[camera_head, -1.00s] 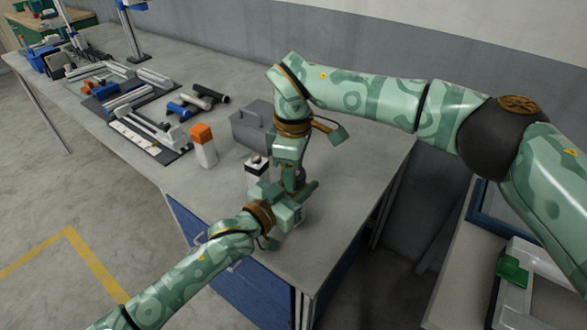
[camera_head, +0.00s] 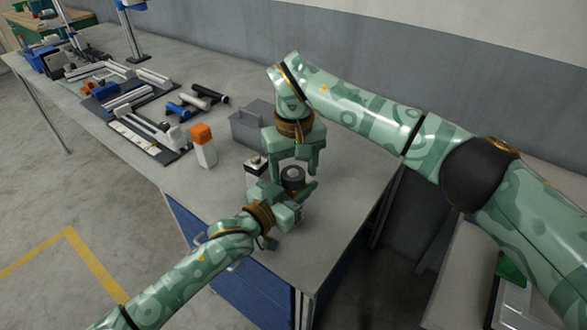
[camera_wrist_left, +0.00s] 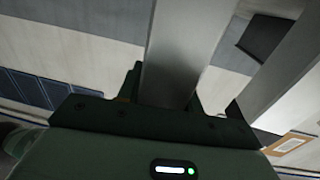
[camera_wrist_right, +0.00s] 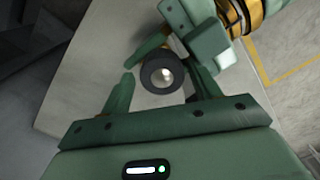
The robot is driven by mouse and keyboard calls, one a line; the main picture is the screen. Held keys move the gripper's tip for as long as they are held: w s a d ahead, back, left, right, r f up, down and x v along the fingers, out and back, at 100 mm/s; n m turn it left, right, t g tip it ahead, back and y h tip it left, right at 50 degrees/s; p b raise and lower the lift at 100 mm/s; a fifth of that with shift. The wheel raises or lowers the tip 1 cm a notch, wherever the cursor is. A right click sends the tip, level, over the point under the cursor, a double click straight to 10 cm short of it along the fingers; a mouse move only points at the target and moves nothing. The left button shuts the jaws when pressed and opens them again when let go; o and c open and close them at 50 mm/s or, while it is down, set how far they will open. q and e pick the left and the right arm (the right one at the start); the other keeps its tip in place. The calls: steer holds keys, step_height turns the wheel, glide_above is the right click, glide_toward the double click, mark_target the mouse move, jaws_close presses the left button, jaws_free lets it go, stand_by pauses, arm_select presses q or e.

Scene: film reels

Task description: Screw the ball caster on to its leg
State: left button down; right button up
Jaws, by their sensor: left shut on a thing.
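The ball caster (camera_head: 293,176), a dark ring with a shiny ball, sits on top of what my left gripper (camera_head: 292,204) holds. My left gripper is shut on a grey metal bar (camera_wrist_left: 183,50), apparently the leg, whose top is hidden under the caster. My right gripper (camera_head: 297,170) points down over the caster with its fingers spread. I cannot tell how far the caster is seated on the leg.
Behind my grippers are a grey box with a handle (camera_head: 250,128), an orange-topped white block (camera_head: 203,147) and a small dark-topped block (camera_head: 256,167). Trays of parts (camera_head: 128,105) lie further left. The bench (camera_head: 350,190) is clear to the right of my grippers, up to its edge.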

steer(key=shift+s+a, duration=0.1)
steer(key=shift+r, duration=2.2)
steer(key=shift+c, duration=0.5)
